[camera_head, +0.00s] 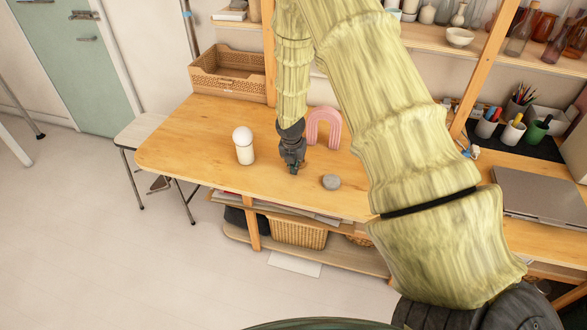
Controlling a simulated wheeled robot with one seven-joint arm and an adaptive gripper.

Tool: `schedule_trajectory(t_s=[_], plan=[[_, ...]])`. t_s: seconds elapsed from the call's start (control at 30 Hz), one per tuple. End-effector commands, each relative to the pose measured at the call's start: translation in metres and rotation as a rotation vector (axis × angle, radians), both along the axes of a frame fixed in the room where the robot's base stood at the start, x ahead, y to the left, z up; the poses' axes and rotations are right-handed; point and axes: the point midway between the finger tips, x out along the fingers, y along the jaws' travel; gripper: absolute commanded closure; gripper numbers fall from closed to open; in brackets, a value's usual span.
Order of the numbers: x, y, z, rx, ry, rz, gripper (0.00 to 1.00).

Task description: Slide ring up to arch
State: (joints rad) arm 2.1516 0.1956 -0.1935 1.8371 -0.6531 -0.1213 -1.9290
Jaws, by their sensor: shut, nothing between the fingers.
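The pink arch (334,126) stands upright on the wooden table (190,140), just behind and to the right of my gripper (293,171). My gripper points down near the tabletop; its fingers are shut and empty. A small grey rounded object (331,182) lies flat on the table to the right of my gripper and in front of the arch, apart from both. It may be the ring, but no hole can be made out. My arm hides some of the table to the right of the arch.
A white cylinder with a ball top (243,146) stands left of my gripper. A wicker basket (228,73) sits at the table's back left. Pen cups (512,133) and a laptop (545,193) are at the right. The table's front left is clear.

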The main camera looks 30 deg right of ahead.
Motion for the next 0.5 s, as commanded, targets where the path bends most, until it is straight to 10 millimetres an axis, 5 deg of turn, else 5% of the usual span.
schedule_trajectory(t_s=[0.5], plan=[[0.025,-0.029,0.000,-0.002,0.000,-0.002,1.00]])
